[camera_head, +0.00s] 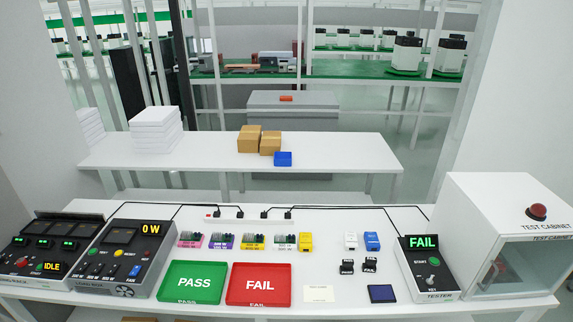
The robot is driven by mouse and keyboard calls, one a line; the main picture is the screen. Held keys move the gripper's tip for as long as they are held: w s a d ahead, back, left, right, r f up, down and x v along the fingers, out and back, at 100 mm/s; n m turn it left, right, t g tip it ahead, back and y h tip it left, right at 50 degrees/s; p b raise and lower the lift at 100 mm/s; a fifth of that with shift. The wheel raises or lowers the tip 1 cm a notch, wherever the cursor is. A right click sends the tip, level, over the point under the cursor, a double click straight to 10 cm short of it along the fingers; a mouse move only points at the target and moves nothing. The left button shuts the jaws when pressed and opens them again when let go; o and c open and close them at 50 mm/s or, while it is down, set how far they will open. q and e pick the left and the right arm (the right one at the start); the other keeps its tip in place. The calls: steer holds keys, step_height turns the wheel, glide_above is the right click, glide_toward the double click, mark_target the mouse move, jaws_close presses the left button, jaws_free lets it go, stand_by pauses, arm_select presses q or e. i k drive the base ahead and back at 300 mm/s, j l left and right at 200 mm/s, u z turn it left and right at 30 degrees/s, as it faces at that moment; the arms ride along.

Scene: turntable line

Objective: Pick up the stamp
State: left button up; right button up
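Two small black blocks that look like stamps stand on the white worktable, right of centre: a left stamp (347,267) and a right stamp (370,265). Both carry small white lettering; the right one seems to read FAIL, and the left one is too small to read surely. A dark blue ink pad (382,293) lies just in front of them. A pale card (319,293) lies to their front left. Neither of my grippers shows in the head view.
The worktable (340,221) also holds a green PASS tray (193,283), a red FAIL tray (259,285), several small coloured modules (252,241), a tester (428,270) reading FAIL, and a test cabinet (520,240) on the right. Control consoles (115,260) stand left.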

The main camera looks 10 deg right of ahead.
mark_target(370, 266)
steer(key=z, duration=1)
